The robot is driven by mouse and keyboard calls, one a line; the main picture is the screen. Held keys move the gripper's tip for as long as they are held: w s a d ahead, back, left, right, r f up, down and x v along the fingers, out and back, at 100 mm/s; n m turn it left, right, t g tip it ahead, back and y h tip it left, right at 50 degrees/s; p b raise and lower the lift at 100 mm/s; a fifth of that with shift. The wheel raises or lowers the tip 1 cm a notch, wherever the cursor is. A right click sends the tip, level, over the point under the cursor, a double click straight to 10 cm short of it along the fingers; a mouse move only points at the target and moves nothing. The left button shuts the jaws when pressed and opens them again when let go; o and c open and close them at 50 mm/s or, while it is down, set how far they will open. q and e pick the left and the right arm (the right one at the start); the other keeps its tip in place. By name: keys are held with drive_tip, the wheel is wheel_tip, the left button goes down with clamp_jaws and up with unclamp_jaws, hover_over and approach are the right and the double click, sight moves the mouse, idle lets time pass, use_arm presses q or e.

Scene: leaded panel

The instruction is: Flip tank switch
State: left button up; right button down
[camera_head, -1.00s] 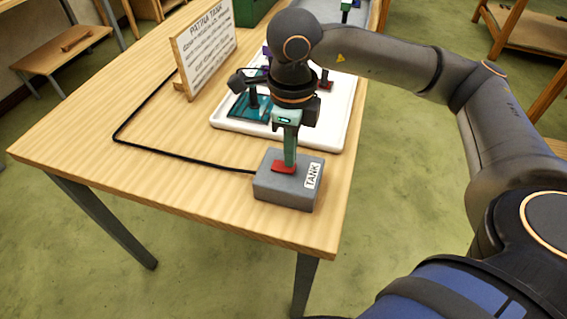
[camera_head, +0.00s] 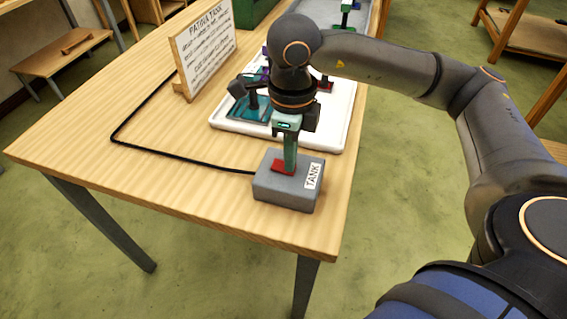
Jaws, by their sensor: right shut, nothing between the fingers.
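The tank switch is a grey box (camera_head: 270,190) with a red rocker (camera_head: 281,166) on top and a white label reading TANK (camera_head: 314,176). It sits near the table's front right corner. My right gripper (camera_head: 290,170) points straight down, its fingers shut and empty, with the tips at the red rocker. They appear to touch it. The fingers hide part of the rocker. My left gripper is not in view.
A black cable (camera_head: 180,153) runs from the box across the wooden table (camera_head: 110,120). Behind my gripper is a white tray (camera_head: 345,115) with teal and red pieces. A sign reading PATINA TANK (camera_head: 205,48) stands at the back. The table's front left is clear.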

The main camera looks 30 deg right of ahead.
wheel_tip(320, 180, up, 7)
drive_tip(key=p, duration=0.4)
idle(0.4)
